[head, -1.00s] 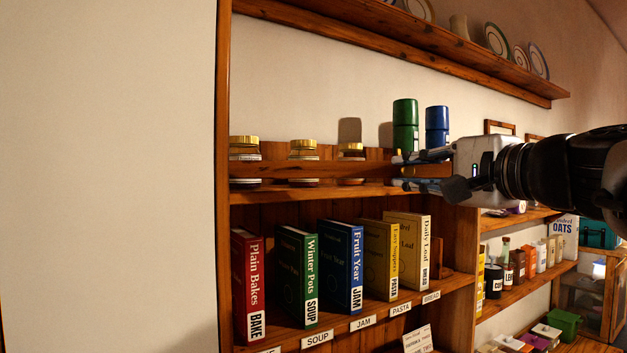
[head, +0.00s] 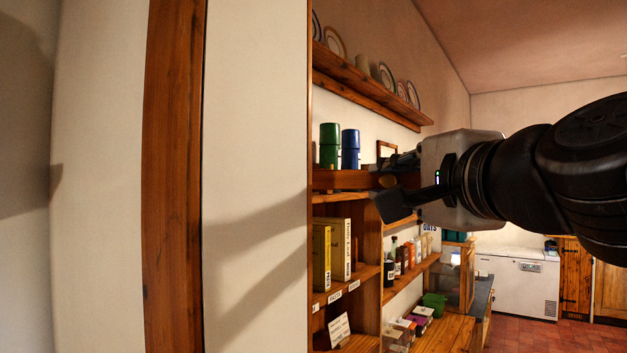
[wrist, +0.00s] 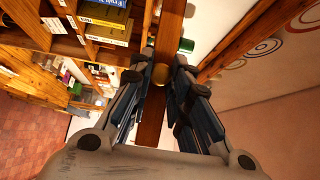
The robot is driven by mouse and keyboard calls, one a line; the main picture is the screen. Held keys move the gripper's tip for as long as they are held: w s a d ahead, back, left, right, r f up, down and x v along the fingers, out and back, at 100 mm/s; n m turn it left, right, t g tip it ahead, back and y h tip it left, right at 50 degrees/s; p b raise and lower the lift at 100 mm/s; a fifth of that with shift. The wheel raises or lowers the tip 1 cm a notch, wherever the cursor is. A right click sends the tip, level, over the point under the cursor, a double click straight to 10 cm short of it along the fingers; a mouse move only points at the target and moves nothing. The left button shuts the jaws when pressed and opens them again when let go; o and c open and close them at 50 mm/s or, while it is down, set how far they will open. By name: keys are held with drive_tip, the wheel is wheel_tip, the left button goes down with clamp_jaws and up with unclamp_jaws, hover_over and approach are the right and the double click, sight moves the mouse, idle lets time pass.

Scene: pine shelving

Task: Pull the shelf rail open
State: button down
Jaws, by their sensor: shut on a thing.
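The shelf rail (head: 345,180) is a brown wooden bar at the front of the shelf with the green and blue canisters. In the head view its left part is hidden behind a wall edge. My gripper (head: 392,172) is at the rail, coming from the right. In the wrist view the rail (wrist: 172,22) runs lengthwise between the two fingers of my gripper (wrist: 161,64), which is shut on it. A round brownish knob (wrist: 160,74) shows on the rail between the fingers. Whether the rail stands out from the shelf cannot be told.
A green canister (head: 330,146) and a blue canister (head: 350,149) stand by the rail. Plates line the upper shelf (head: 370,88). A pale wall with a wooden post (head: 174,180) fills the left. Red floor (head: 535,335) is open at right.

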drive_tip(key=shift+s+a+r, duration=0.1)
drive_tip(key=shift+s+a, duration=0.3)
drive_tip(key=shift+s, duration=0.45)
drive_tip(key=shift+s+a, duration=0.4)
drive_tip(key=shift+s, duration=0.45)
